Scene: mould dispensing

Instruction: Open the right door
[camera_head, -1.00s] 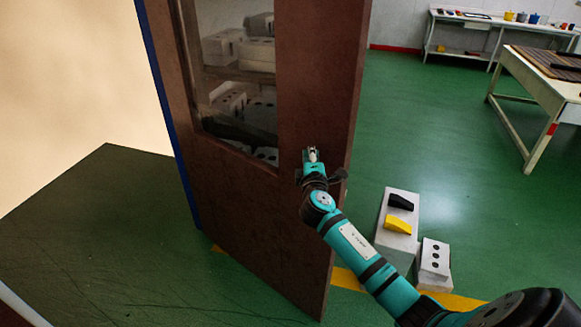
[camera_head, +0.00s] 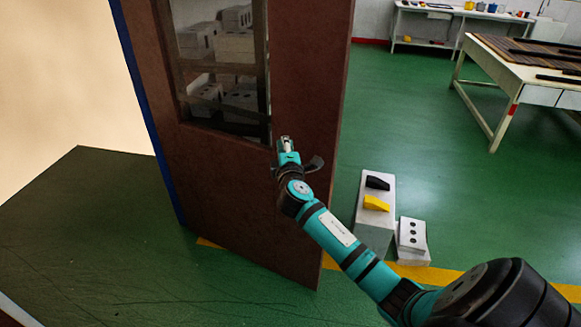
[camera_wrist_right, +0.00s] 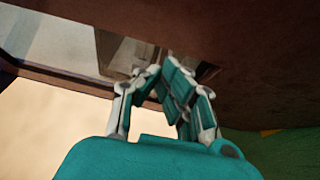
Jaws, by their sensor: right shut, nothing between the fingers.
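The brown door (camera_head: 300,95) stands ajar in the head view, with a window in its upper part and its free edge on the right. My right gripper (camera_head: 286,143) is at the door's face, just below and right of the window's lower corner. It is shut and empty. In the right wrist view the fingers of my right gripper (camera_wrist_right: 160,72) close together in front of the brown door (camera_wrist_right: 250,55) and its glass. I cannot tell whether the fingertips touch the door. My left gripper is in neither view.
Pale blocks show through the glass. A white block with a yellow wedge (camera_head: 376,203) and a black wedge stands on the green floor right of the door, beside a smaller holed block (camera_head: 412,236). A table (camera_head: 560,90) stands at the right.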

